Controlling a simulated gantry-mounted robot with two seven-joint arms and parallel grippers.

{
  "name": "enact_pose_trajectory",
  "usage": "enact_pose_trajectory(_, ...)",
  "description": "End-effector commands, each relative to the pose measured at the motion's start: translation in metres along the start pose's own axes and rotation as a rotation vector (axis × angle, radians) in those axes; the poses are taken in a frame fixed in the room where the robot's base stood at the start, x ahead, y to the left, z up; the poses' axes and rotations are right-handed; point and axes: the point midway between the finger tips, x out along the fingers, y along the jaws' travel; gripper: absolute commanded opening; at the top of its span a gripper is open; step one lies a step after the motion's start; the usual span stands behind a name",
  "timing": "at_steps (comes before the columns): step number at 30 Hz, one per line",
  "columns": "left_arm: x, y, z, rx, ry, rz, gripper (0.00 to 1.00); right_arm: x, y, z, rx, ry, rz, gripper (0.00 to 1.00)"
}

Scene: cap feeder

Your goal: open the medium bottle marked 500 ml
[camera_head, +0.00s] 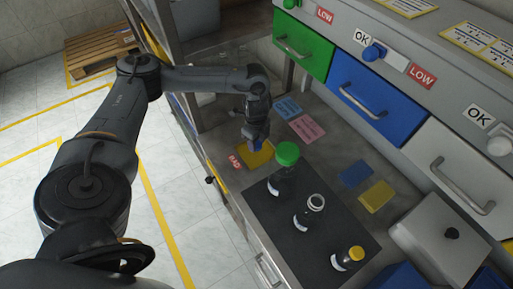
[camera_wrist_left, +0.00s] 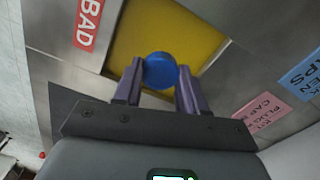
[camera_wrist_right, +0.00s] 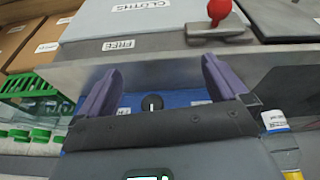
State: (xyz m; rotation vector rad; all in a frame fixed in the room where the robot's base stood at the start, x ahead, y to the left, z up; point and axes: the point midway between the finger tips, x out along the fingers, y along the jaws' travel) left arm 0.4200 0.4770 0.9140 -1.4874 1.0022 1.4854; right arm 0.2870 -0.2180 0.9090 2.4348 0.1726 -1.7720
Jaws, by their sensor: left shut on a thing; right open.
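Three dark bottles stand upright on a dark mat (camera_head: 262,215) in the head view. The middle-sized bottle (camera_head: 309,211) has a bare, open neck; its label is too small to read. The large bottle (camera_head: 283,176) wears a green cap (camera_head: 288,153), and the small bottle (camera_head: 346,260) a yellow cap (camera_head: 356,253). My left gripper (camera_head: 254,142) is shut on a round blue cap (camera_wrist_left: 160,70), pinched between its fingertips above the yellow patch (camera_wrist_left: 201,37) beside the BAD label (camera_wrist_left: 87,22). My right gripper (camera_wrist_right: 160,88) is open and empty, away from the bottles.
Blue (camera_head: 288,109) and pink (camera_head: 307,128) cards lie beyond the left gripper. Green (camera_head: 304,43), blue (camera_head: 376,96) and white (camera_head: 462,170) drawers line the back. A grey lidded box (camera_head: 445,245) stands at the right. A red knob (camera_wrist_right: 219,8) is near the right gripper.

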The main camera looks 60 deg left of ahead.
Motion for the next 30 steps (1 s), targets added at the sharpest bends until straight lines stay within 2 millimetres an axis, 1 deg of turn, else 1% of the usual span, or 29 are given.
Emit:
enact_pose_trajectory(9, 0.034, 0.001, 0.000, -0.001, -0.001, 0.002, 0.04, 0.006, 0.000, 0.002, 0.000, 0.000, 0.000, 1.00)
enact_pose_trajectory(22, 0.039, 0.001, 0.000, 0.000, -0.001, 0.001, 0.04, 0.006, 0.000, 0.002, -0.001, -0.001, 0.000, 1.00)
enact_pose_trajectory(23, 0.040, 0.000, 0.000, 0.000, -0.001, 0.000, 0.42, 0.006, 0.000, 0.002, -0.001, -0.001, 0.000, 1.00)
enact_pose_trajectory(27, 0.039, 0.000, 0.000, 0.000, -0.001, 0.000, 0.64, 0.006, 0.000, 0.002, -0.001, -0.001, 0.000, 1.00)
enact_pose_trajectory(28, 0.039, 0.000, 0.000, 0.000, -0.001, 0.000, 0.66, 0.006, 0.000, 0.002, -0.001, -0.001, 0.000, 1.00)
enact_pose_trajectory(30, 0.039, 0.000, 0.000, 0.000, -0.001, 0.000, 0.66, 0.006, 0.000, 0.002, -0.001, -0.001, 0.000, 1.00)
